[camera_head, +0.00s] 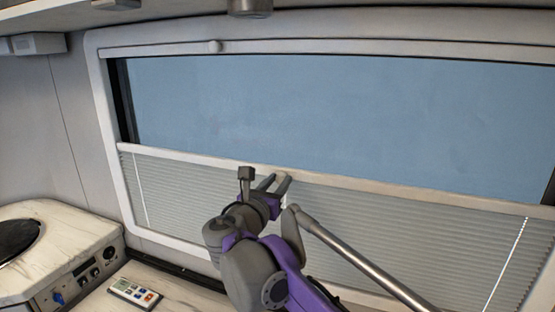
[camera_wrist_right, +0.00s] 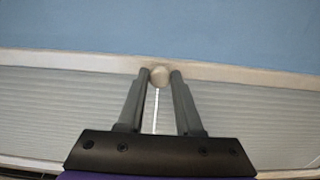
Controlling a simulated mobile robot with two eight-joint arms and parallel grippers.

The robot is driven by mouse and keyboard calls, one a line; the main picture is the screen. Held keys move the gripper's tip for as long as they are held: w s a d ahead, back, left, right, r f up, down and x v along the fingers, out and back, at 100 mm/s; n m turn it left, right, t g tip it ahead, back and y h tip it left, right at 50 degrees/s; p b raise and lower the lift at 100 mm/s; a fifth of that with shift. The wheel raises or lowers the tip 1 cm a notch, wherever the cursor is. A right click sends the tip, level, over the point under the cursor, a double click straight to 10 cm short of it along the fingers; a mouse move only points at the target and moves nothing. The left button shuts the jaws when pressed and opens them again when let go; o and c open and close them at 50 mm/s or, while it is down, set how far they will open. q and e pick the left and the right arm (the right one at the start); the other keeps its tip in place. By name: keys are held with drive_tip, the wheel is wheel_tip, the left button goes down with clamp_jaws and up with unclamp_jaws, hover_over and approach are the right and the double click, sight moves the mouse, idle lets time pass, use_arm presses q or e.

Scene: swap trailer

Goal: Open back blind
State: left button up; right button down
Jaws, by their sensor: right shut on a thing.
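The pleated grey back blind (camera_head: 400,232) covers the lower part of the window, and the upper part shows plain blue. Its pale top rail (camera_head: 190,159) crosses the window at about mid-height and also shows in the wrist view (camera_wrist_right: 60,61). A small round knob (camera_wrist_right: 159,76) sits on the rail. My right gripper (camera_head: 279,181) is at the rail, with its two fingers on either side of the knob in the wrist view (camera_wrist_right: 157,80), shut on it. In the head view the knob is hidden by the fingers. My left gripper is out of view.
A marble-patterned counter unit (camera_head: 75,225) with a round dark top and a control panel stands at the lower left. A remote control (camera_head: 134,293) lies on the surface beside it. The blue window area is clear.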

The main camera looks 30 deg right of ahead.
wheel_tip(320, 180, down, 30)
drive_tip(key=b, duration=1.1)
drive_tip(key=c, duration=0.6)
unclamp_jaws()
drive_tip(key=v, duration=1)
drive_tip(key=shift+s+a+p, duration=0.25)
drive_tip(key=shift+a+p, duration=0.05)
drive_tip(key=shift+p, duration=0.1)
